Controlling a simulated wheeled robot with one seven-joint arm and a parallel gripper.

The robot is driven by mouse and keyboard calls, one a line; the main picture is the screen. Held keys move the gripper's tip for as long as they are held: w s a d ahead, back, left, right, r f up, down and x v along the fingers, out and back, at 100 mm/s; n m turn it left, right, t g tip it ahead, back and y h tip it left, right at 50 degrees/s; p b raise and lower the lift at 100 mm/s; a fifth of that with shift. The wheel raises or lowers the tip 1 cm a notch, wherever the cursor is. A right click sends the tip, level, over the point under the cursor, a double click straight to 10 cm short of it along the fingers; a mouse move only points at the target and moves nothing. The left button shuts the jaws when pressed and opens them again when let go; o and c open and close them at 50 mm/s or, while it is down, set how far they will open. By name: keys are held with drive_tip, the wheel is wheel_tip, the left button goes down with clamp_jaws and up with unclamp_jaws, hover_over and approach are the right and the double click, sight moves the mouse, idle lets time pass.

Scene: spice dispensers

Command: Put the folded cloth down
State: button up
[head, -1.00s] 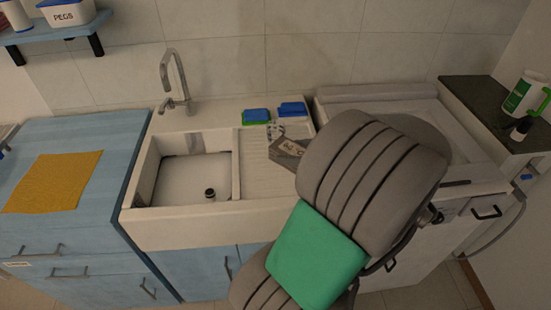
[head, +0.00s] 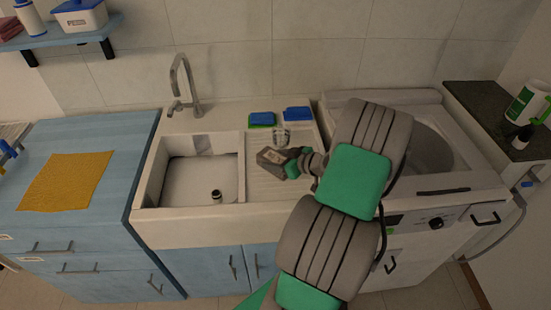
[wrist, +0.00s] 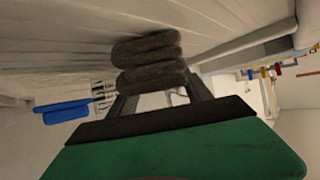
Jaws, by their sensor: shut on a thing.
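The folded cloth (wrist: 150,62) is dark grey-brown and stacked in thick layers in the wrist view. My gripper (wrist: 164,90) is shut on it, with a dark finger on each side. In the head view my gripper (head: 272,157) is low over the ribbed drainboard (head: 262,188), right of the sink basin, pointing left. The cloth is hard to make out there. In the wrist view the pale ribbed surface lies very close to the cloth's upper edge; I cannot tell whether they touch.
Two blue sponges (head: 297,113) lie at the back of the drainboard, near a small patterned item (head: 281,134). The tap (head: 182,85) stands behind the basin (head: 190,180). An orange-yellow cloth (head: 65,182) lies flat on the blue cabinet. A washing machine (head: 455,185) is at right.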

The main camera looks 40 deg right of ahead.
drive_tip(key=shift+f, duration=0.1)
drive_tip(key=shift+f, duration=0.15)
drive_tip(key=o, duration=1.5)
drive_tip(key=shift+c, duration=0.2)
